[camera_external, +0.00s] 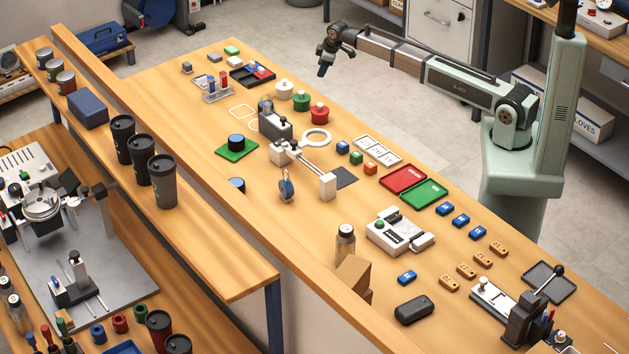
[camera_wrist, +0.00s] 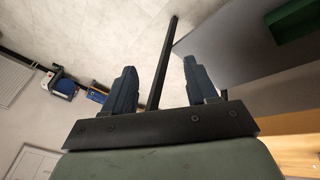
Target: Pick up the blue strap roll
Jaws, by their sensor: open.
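My gripper (camera_external: 322,70) is raised at the top middle of the external view, over the floor side of the bench's far edge. In the wrist view its two fingers (camera_wrist: 159,66) stand apart with nothing between them. I cannot tell for sure which thing is the blue strap roll. A small blue ring-shaped roll (camera_external: 98,334) stands on the lower bench at bottom left, by red and green ones. An upright blue disc-like thing (camera_external: 286,188) stands on the main bench, left of a white block. My gripper is far from both.
The long wooden bench (camera_external: 160,80) carries red and green trays (camera_external: 403,179), several blue and orange blocks, and a white device (camera_external: 392,232). A raised shelf (camera_external: 225,262) with black cups (camera_external: 162,180) stands between the two benches. The floor under my gripper is clear.

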